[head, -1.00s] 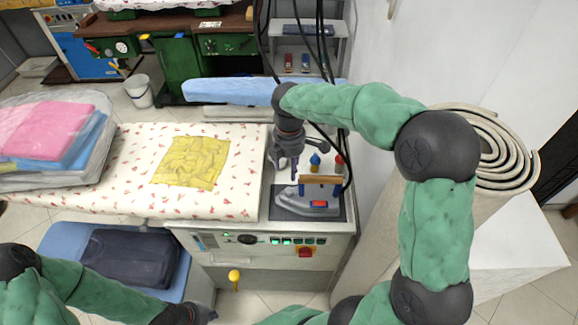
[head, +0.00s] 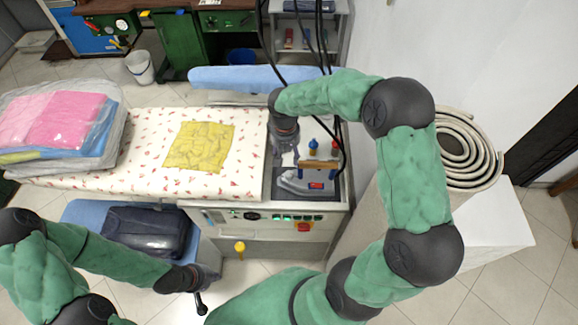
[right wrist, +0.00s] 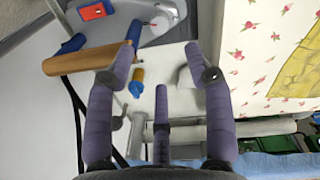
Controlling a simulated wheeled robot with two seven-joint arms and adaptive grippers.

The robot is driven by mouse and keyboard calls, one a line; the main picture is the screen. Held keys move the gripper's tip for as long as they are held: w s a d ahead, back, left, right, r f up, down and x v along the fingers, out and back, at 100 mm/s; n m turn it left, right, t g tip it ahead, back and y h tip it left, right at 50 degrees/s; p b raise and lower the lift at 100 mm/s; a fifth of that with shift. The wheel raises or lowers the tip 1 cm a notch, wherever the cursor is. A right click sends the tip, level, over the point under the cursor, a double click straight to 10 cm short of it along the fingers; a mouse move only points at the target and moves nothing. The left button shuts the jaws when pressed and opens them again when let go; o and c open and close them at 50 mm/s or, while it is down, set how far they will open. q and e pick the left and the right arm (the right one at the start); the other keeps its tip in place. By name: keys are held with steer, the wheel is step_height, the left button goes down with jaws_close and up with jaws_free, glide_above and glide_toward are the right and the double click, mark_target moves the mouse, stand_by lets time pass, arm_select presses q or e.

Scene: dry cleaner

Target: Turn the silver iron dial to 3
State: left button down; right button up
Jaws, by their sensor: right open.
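The silver iron (head: 290,183) stands on a dark pad at the right end of the pressing table, with a wooden handle (head: 317,165) on blue posts and a red-and-blue label. In the right wrist view, part of the iron (right wrist: 180,28) shows at the top with a round grey piece that may be the dial; I cannot read its setting. My right gripper (right wrist: 160,62) is open and empty, with its fingers spread near the iron's handle; in the head view it hangs just behind and left of the iron. My left gripper (head: 205,285) is low at the table's front, its fingers unclear.
A yellow cloth (head: 200,146) lies on the flowered board left of the iron. Blue and red-topped bottles (head: 313,147) stand behind the iron, and black cables hang close by. A rolled mat (head: 465,150) stands at right. A control panel with buttons is on the table's front.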

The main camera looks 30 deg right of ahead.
mark_target(289, 174)
steer(key=f+m, duration=0.1)
steer(key=f, duration=0.4)
steer(key=f+m, duration=0.1)
steer(key=f, duration=0.5)
steer(key=shift+s+d, duration=0.15)
steer(key=shift+s, duration=0.05)
steer(key=shift+c, duration=0.3)
jaws_close()
